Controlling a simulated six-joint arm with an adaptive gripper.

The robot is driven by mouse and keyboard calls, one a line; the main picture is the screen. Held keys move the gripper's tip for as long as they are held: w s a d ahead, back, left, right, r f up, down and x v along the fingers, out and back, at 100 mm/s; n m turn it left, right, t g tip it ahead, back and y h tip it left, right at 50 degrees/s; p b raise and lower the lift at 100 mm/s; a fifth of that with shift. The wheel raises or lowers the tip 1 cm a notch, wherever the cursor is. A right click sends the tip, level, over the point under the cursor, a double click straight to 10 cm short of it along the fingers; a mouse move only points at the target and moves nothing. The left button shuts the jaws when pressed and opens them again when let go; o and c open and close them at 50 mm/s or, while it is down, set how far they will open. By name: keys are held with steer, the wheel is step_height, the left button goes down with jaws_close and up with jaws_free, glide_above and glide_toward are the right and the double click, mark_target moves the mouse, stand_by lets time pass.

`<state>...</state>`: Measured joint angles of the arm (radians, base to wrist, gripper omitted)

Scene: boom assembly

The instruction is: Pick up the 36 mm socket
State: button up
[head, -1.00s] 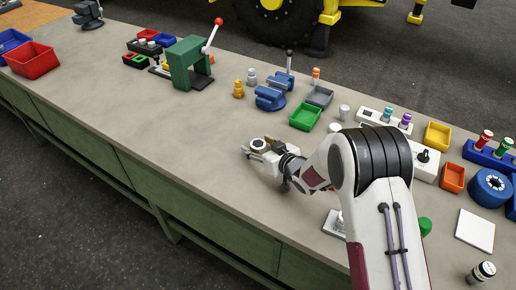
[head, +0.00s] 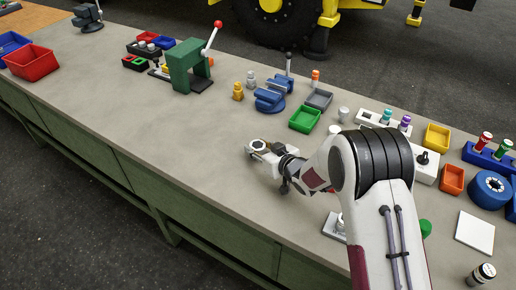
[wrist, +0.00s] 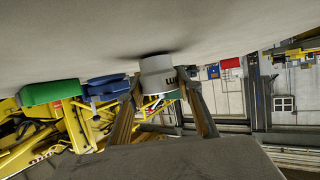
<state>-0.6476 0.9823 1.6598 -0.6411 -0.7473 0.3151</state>
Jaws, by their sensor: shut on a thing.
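The socket (wrist: 158,77) is a short pale-grey cylinder with dark lettering on its side, seen upside down in the wrist view. My gripper (wrist: 165,98) has one finger on each side of it and is shut on it. In the head view the socket (head: 259,146) shows as a pale ring with a dark opening, between the fingertips of my gripper (head: 258,149). It stands upright at the bench top, with a dark shadow close at its base. I cannot tell whether it is clear of the surface. Only part of the lettering is readable.
A green bin (head: 304,118), a blue vise (head: 270,98) and a grey bin (head: 319,99) stand behind my gripper. A green press (head: 188,66) with a red-knobbed lever is farther left. The bench (head: 150,130) left of my gripper is clear.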

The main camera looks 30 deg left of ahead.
mark_target(258, 145)
steer(key=shift+r, duration=4.8)
